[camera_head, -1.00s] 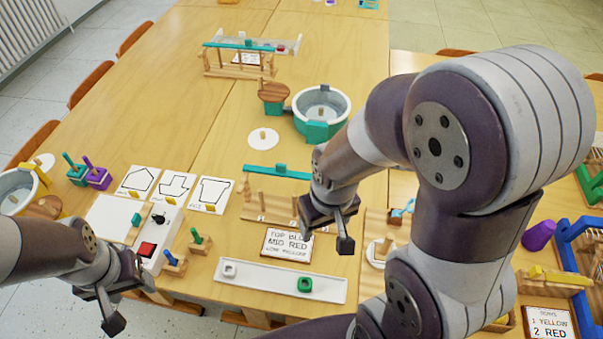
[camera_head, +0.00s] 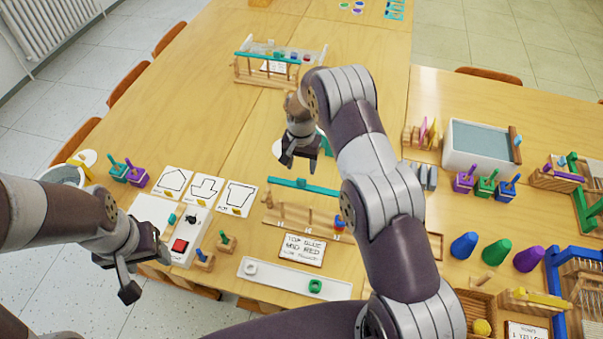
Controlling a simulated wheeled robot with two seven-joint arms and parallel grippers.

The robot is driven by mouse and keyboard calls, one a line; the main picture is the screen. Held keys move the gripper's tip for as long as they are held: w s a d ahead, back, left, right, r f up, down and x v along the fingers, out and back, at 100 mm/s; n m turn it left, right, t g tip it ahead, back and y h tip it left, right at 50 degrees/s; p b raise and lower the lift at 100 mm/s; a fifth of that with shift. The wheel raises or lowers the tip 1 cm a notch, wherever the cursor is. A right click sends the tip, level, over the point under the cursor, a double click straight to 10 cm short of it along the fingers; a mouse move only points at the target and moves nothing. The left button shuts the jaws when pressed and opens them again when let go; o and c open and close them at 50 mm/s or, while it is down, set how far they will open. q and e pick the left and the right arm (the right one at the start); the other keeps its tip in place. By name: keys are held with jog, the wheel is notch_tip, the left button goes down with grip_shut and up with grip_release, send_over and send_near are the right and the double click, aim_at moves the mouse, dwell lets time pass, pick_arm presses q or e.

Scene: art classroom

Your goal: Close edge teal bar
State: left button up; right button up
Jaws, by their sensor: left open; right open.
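A teal bar (camera_head: 303,185) with a small knob lies along the table, just behind a wooden peg rack (camera_head: 290,217). The rack has a blue and red piece at its right end. A second teal bar (camera_head: 268,57) runs along a wooden rack (camera_head: 262,72) at the far end. My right gripper (camera_head: 301,160) is open and empty, above and behind the near teal bar, apart from it. It largely hides a teal-and-white tub behind it. My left gripper (camera_head: 123,285) is open and empty at the table's left front edge.
A "top blue, mid red" card (camera_head: 302,249) and a white tray (camera_head: 292,277) lie in front of the rack. Three shape cards (camera_head: 205,188) and a box with a red button (camera_head: 185,240) are left. Cones and a blue-grey basin (camera_head: 480,142) stand right.

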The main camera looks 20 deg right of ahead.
aim_at(301, 179)
notch_tip(301, 179, down, 6)
jog(key=shift+w+r+p, duration=0.15)
jog(key=shift+r+p, duration=0.05)
jog(key=shift+p, duration=0.45)
jog(key=shift+f, duration=0.7)
grip_shut()
jog(key=s+a+p, duration=0.1)
jog(key=s+a, duration=0.2)
jog(key=s, duration=0.2)
jog(key=shift+s, duration=0.2)
